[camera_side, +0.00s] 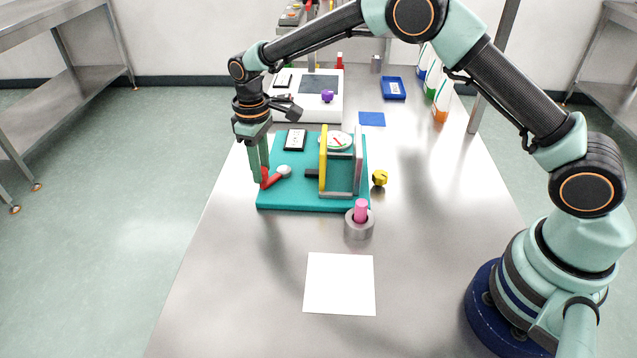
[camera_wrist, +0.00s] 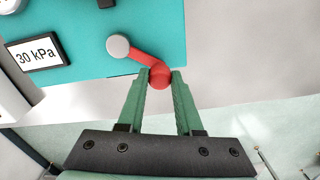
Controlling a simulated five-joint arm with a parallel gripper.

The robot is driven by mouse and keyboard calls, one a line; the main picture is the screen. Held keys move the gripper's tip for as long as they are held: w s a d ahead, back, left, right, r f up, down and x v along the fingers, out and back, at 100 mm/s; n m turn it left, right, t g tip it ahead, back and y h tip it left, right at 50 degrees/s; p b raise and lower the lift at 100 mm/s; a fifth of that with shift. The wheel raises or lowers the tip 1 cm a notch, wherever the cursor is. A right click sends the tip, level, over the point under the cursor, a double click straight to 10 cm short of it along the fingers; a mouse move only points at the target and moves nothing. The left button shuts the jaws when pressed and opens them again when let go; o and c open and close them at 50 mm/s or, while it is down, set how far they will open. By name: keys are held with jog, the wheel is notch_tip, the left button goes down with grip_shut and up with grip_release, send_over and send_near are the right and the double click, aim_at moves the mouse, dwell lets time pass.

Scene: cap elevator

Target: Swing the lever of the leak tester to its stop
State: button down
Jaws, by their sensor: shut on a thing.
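The leak tester has a teal base (camera_side: 290,202) with a yellow and grey frame (camera_side: 323,160) and a round dial (camera_side: 336,141). Its red lever (camera_side: 270,180) sits at the left front of the base, with a pale round pivot (camera_side: 284,170). In the wrist view the lever (camera_wrist: 142,56) runs from the pivot (camera_wrist: 118,46) down right to a red knob (camera_wrist: 160,77) at the edge of the teal base. My gripper (camera_side: 260,182) points down at the lever's end. In the wrist view its green fingers (camera_wrist: 160,80) are shut on the knob, one on each side.
A display reading 30 kPa (camera_wrist: 36,51) lies on the base. A grey ring with a pink peg (camera_side: 360,222), a yellow part (camera_side: 379,177) and a white sheet (camera_side: 340,284) are nearby. A white device with a purple knob (camera_side: 327,96) stands behind. The front table is mostly clear.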

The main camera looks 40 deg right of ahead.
jog(key=s+n, duration=0.1)
jog(key=n, duration=0.1)
jog(key=s+n, duration=0.1)
jog(key=shift+d+r+n, duration=0.15)
jog(key=shift+d+n, duration=0.15)
jog(key=shift+n, duration=0.1)
jog(key=shift+s+d+n, duration=0.3)
jog(key=shift+s+n, duration=0.05)
jog(key=shift+n, duration=0.5)
jog(key=shift+s+d+n, duration=0.25)
jog(key=shift+s+n, duration=0.1)
jog(key=shift+n, duration=0.5)
jog(key=c, duration=0.6)
grip_release()
jog(key=shift+s+d, duration=0.1)
jog(key=shift+o, duration=0.2)
notch_tip(320, 180, up, 12)
